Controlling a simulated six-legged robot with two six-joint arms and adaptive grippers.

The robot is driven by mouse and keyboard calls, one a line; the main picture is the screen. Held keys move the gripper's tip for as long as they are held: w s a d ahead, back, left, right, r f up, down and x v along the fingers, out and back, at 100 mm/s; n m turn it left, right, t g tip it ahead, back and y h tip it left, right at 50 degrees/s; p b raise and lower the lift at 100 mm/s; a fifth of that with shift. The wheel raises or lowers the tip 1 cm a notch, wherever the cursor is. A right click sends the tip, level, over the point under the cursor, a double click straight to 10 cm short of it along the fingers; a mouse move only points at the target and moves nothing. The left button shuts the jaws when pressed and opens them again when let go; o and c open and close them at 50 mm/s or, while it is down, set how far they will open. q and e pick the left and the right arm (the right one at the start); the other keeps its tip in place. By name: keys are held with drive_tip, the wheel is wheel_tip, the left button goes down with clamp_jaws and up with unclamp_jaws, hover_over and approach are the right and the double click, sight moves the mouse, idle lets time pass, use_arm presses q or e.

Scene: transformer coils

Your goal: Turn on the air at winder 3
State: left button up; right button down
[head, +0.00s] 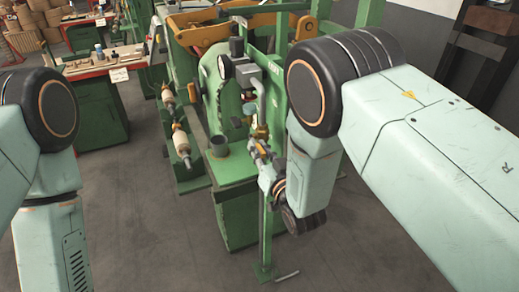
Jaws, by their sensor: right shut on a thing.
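Spindles with pale coils (181,142) stick out left of the post. A grey cup (219,146) stands on the green cabinet (238,215). A workbench (103,62) is at the back left. The grey floor at front left is clear.

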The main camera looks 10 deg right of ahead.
drive_tip(key=shift+r+g+p, duration=0.4)
drive_tip(key=shift+r+p, duration=0.05)
drive_tip(key=shift+p, duration=0.25)
drive_tip(key=shift+g+p, duration=0.3)
drive_tip(key=shift+p, duration=0.1)
drive_tip(key=shift+f, duration=0.1)
drive_tip(key=c, duration=1.3)
unclamp_jaws()
drive_tip(key=shift+o, duration=0.2)
